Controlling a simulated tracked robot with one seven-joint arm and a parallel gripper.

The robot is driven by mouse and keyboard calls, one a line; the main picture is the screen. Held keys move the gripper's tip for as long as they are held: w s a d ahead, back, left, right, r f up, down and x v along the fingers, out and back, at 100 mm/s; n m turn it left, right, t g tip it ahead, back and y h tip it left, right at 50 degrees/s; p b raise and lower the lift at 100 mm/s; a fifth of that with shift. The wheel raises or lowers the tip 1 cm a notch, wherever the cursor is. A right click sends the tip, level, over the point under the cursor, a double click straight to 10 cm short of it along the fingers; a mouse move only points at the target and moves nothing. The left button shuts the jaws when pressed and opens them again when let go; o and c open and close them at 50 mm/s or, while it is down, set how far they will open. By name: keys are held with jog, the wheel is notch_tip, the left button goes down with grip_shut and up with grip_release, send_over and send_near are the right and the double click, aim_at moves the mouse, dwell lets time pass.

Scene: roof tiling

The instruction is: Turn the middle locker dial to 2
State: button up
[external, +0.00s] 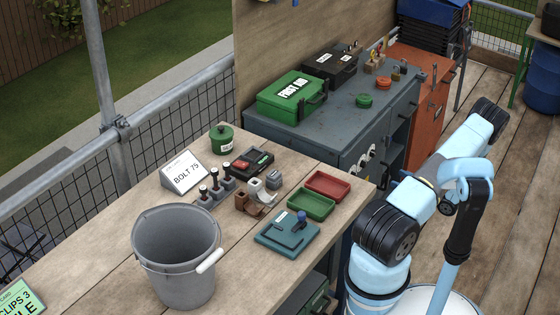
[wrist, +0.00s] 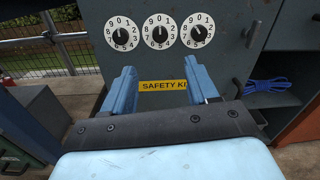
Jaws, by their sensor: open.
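Three white number dials with black knobs sit in a row on the grey locker front in the wrist view: the left dial (wrist: 121,33), the middle dial (wrist: 159,31) and the right dial (wrist: 197,29). The middle dial's 0 is near its top; its pointer is too small to read for certain. My gripper (wrist: 160,70) is open and empty, its two blue fingers apart, below the dials and touching none. A yellow label reading "SAFETY KI" (wrist: 163,86) shows between the fingers. In the external view the dials (external: 364,158) are small and partly hidden, and my gripper cannot be made out.
A dark handle (wrist: 252,33) stands right of the dials, beside an open compartment with a blue cord (wrist: 266,86). A green first aid box (external: 291,98) stands on the grey cabinet top (external: 340,108). A wooden bench (external: 110,262) carries a bucket (external: 175,262) and trays.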

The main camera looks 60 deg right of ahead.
aim_at(364, 164)
jog(key=w, duration=1.3)
jog(key=shift+w+d+f, duration=0.15)
jog(key=shift+w+d, duration=0.1)
jog(key=shift+w, duration=0.15)
jog(key=c, duration=1)
